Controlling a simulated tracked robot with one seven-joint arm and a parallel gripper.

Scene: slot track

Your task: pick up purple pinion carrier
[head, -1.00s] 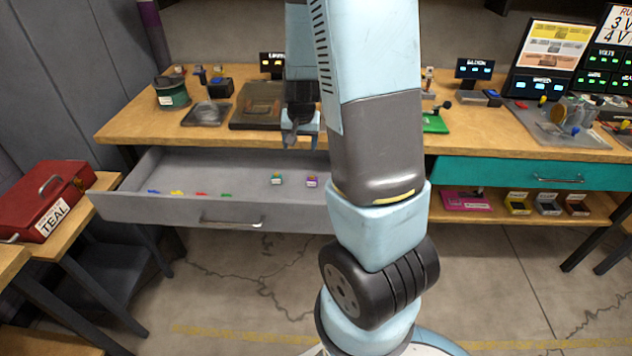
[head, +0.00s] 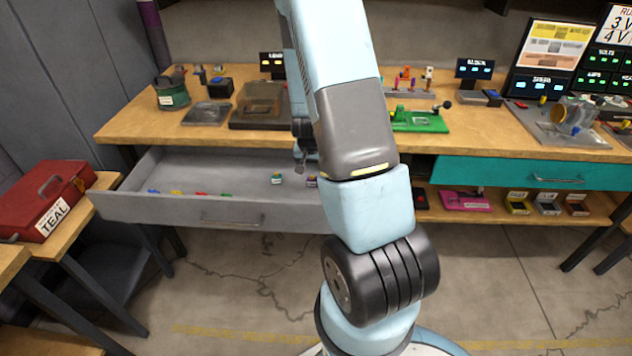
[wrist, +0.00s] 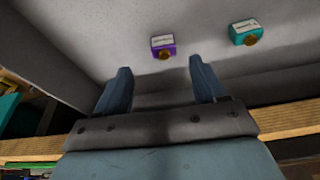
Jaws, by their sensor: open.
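The purple pinion carrier (wrist: 163,46) is a small purple block with a white label and a brass-coloured round part, lying on the grey floor of the open drawer. In the head view the purple pinion carrier (head: 311,181) is partly hidden by my arm. My gripper (wrist: 158,76) is open and empty, and in the wrist view the carrier appears beyond the fingertips, roughly between their lines, apart from both. In the head view my gripper (head: 305,165) is above the drawer, close to the carrier.
A teal carrier (wrist: 245,32) lies beside the purple one. The open drawer (head: 228,216) also holds several small coloured pieces at its left. The wooden bench top (head: 215,137) overhangs the drawer's back. A green fixture (head: 420,121) stands on the bench.

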